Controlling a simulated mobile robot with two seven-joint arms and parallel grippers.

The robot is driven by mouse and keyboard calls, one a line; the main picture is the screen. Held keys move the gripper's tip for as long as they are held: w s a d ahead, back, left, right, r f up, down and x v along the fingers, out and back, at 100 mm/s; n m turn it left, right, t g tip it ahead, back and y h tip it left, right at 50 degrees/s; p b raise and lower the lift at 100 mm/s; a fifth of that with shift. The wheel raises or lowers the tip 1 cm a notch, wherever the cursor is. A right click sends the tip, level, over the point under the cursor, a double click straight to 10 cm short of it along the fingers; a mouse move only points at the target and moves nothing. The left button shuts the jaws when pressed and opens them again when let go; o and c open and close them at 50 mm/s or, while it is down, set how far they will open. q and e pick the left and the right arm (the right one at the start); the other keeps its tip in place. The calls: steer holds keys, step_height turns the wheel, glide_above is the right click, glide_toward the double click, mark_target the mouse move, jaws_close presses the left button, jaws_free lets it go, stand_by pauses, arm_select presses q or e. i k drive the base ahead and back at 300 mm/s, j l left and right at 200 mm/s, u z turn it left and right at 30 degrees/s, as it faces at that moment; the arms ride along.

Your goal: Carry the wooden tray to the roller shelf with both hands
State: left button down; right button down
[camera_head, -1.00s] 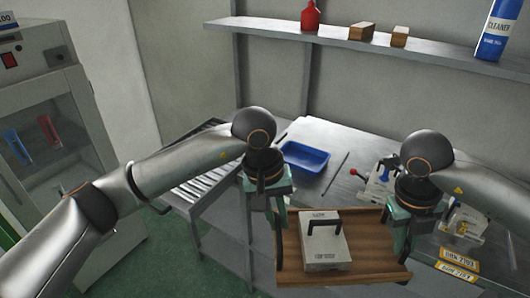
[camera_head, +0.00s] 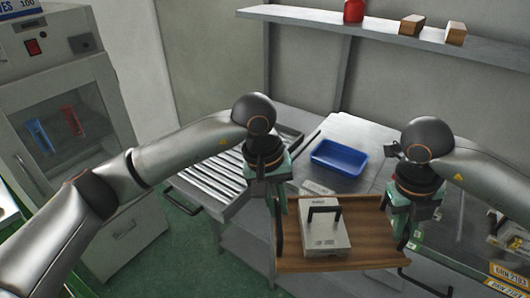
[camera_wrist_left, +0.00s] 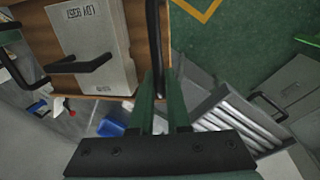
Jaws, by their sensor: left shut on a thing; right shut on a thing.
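The wooden tray (camera_head: 365,242) is held level between my two grippers in the head view, in front of the workbench. A grey mold block with a black handle (camera_head: 325,236) rests on it. My left gripper (camera_head: 278,215) is shut on the tray's left handle; in the left wrist view its green fingers (camera_wrist_left: 160,105) close on the dark handle bar. My right gripper (camera_head: 402,222) is shut at the tray's right side, where its fingertips are partly hidden. The roller shelf (camera_head: 212,178), with metal rollers, stands left of and behind the tray; it also shows in the left wrist view (camera_wrist_left: 235,118).
A blue bin (camera_head: 340,157) sits on the workbench (camera_head: 365,135) beyond the tray. A cabinet with a glass door (camera_head: 65,120) stands at the left. A wall shelf (camera_head: 350,27) runs along the back. Green floor (camera_head: 190,215) is open between cabinet and roller shelf.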

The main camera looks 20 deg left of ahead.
mark_target(226, 158)
steer(key=i+j+u, duration=0.1)
steer(key=i+j, duration=0.15)
steer(key=j, duration=0.15)
steer(key=i+j+u, duration=0.1)
steer(key=i+j, duration=0.15)
steer(key=j, duration=0.2)
steer(key=i+j+u, duration=0.1)
steer(key=i+j, duration=0.4)
steer(key=i, duration=0.15)
